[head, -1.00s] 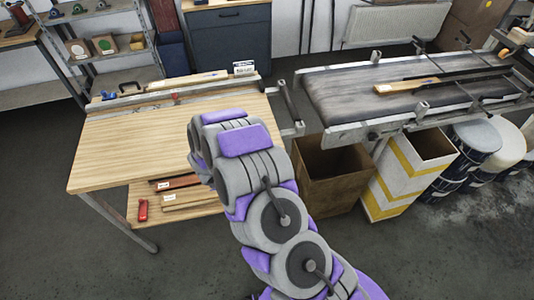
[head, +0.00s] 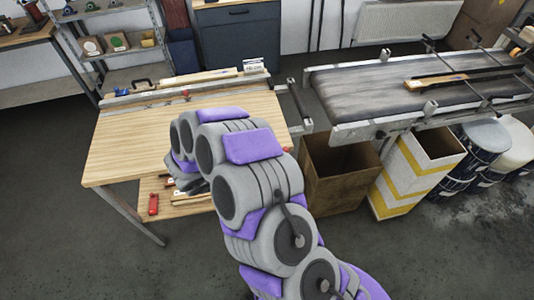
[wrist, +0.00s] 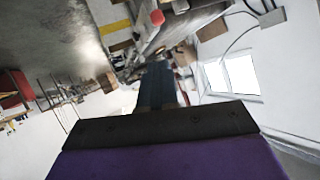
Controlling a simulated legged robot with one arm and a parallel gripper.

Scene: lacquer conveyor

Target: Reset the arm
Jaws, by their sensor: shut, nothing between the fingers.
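My arm, grey and purple, rises from the bottom of the head view and bends over the front right of the wooden table (head: 130,145). Its far end folds toward the table's front edge, and the gripper's fingers cannot be made out there. In the wrist view my gripper (wrist: 157,72) shows as dark fingers close together beyond a dark bar. It is shut and holds nothing. The wrist view is strongly tilted, with a bright window (wrist: 233,76) at the right.
The conveyor (head: 390,90) carries a long wooden piece (head: 435,83). A brown bin (head: 335,185) and a yellow-striped white bin (head: 410,180) stand below it. A red object (head: 153,204) lies on the table's lower shelf. Dark floor is open at the front left.

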